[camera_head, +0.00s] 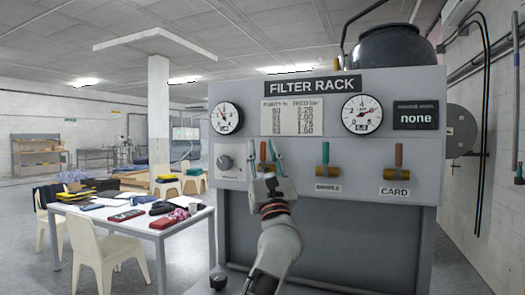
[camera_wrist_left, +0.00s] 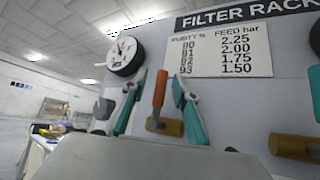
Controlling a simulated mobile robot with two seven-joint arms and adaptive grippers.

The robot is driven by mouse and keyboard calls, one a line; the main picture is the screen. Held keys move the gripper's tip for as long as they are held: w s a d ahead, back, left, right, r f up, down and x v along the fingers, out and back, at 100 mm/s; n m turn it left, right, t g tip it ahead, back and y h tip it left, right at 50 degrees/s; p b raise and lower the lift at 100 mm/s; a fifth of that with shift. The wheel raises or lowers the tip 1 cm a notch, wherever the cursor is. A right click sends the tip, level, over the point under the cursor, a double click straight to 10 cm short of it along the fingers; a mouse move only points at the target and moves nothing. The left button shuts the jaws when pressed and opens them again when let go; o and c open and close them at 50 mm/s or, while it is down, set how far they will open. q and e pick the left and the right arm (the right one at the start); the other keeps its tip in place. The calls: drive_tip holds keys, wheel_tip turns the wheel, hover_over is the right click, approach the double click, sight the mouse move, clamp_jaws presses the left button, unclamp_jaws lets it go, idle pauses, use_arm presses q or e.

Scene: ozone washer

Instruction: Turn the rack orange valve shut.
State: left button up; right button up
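The orange valve handle (camera_head: 262,150) stands upright on the filter rack's front panel, left of the other two valves. In the left wrist view the orange handle (camera_wrist_left: 160,88) rises from a horizontal brass body (camera_wrist_left: 168,127). My left gripper (camera_head: 264,145) is open, with its teal fingers on either side of this handle. In the left wrist view the left gripper (camera_wrist_left: 158,79) shows gaps between the handle and both fingers. In the head view my gripper hides the brass body and any label below. My right gripper is not in view.
A teal-handled valve (camera_head: 325,153) and a reddish-handled valve above a CARD label (camera_head: 395,191) are to the right. A grey knob (camera_head: 225,162) is to the left. Gauges and a chart (camera_head: 292,116) are above. A cluttered table (camera_head: 172,226) and chairs stand at left.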

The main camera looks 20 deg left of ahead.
use_arm(q)
drive_tip(key=v, duration=1.2)
drive_tip(key=shift+s, duration=0.1)
